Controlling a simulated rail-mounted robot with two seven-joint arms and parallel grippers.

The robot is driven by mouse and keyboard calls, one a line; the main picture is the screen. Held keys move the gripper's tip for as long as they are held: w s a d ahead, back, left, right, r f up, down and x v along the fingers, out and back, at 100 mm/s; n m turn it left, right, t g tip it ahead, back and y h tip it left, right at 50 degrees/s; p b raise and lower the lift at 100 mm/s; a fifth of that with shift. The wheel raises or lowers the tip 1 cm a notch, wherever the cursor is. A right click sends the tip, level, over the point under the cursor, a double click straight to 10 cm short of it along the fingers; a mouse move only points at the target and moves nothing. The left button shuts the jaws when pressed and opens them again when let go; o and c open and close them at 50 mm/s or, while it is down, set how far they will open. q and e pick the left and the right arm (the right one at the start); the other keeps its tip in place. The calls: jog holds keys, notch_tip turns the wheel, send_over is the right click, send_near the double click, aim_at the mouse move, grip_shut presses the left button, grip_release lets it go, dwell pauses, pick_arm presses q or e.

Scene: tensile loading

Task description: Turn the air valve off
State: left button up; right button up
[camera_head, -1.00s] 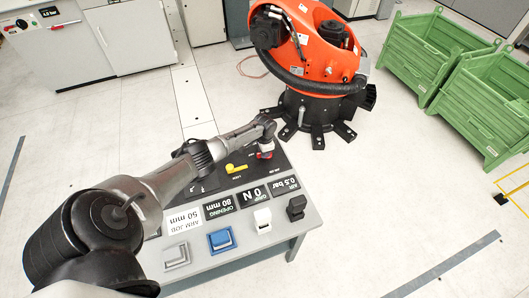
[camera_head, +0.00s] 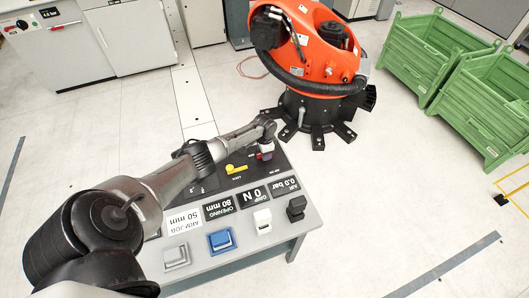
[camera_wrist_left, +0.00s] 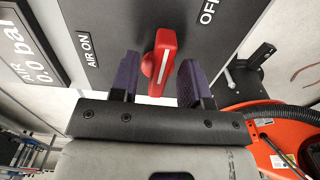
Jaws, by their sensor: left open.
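The red air valve handle (camera_wrist_left: 160,62) with a white stripe sits on the dark panel between the "AIR ON" label (camera_wrist_left: 88,50) and the "OFF" label (camera_wrist_left: 208,13) in the left wrist view. In the head view the handle (camera_head: 266,156) is small and partly covered by my gripper. My left gripper (camera_wrist_left: 161,74) is open, with one purple-padded finger on each side of the handle; gaps show on both sides. The air display (camera_head: 285,186) reads 0.0 bar, also in the wrist view (camera_wrist_left: 30,62). My right gripper is not in view.
A yellow handle (camera_head: 236,169) lies on the same panel to the left. An orange robot (camera_head: 310,50) stands behind; green crates (camera_head: 430,60) are at right.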

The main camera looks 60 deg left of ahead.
pick_arm(q)
notch_tip(320, 180, up, 14)
jog(key=p, duration=0.3)
dwell(0.3)
jog(key=shift+f, duration=0.1)
dwell(0.4)
